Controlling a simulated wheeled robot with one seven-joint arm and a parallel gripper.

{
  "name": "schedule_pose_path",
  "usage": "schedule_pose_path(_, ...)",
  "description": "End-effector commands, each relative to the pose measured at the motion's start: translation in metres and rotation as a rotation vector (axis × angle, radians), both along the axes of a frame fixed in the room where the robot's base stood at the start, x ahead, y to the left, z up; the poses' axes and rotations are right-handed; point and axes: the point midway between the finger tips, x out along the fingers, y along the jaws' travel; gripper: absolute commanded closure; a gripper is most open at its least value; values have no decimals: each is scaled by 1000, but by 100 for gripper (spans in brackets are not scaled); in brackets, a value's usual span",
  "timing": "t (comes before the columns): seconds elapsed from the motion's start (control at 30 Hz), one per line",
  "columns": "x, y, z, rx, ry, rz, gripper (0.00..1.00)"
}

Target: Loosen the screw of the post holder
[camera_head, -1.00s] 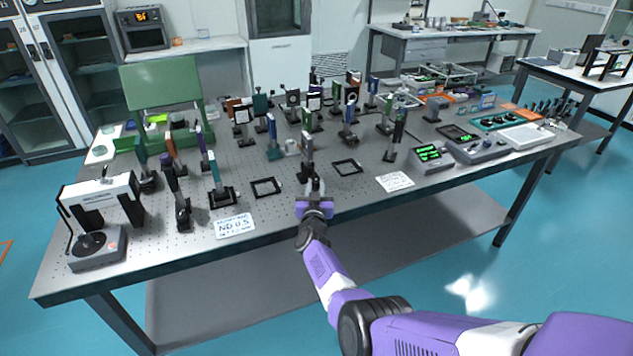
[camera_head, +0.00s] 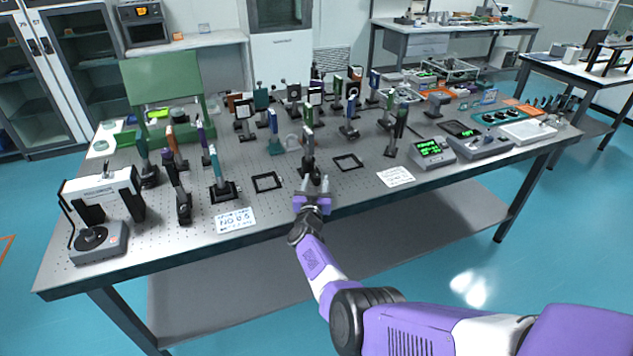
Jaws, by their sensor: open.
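My gripper (camera_head: 312,186) is purple with grey fingers and is open at the front edge of the optical table (camera_head: 270,217). Its fingers point away from me, toward a dark post holder (camera_head: 309,164) standing upright just beyond them. A post with an optic (camera_head: 308,140) rises from this holder. The holder's screw is too small to make out, and the fingers partly hide the holder's base. I cannot tell whether the fingertips touch it.
Flat black square frames lie left (camera_head: 267,182) and right (camera_head: 348,162) of the post holder. A white label card (camera_head: 235,220) lies at the front left, another card (camera_head: 396,176) at the right. Several post-mounted optics crowd the table behind. A grey display box (camera_head: 432,153) stands at the right.

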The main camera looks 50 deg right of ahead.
Motion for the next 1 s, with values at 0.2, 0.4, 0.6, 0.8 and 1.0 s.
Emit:
schedule_pose_path(0.2, -13, 23, 3, -1, 3, 3, 54)
schedule_pose_path(0.4, -28, 49, 2, -2, 3, 3, 54)
schedule_pose_path(0.6, -37, 63, 1, -1, 0, 0, 54)
schedule_pose_path(0.8, -40, 66, 0, -1, 1, -2, 54)
schedule_pose_path(1.0, -39, 66, 0, 0, -1, -2, 54)
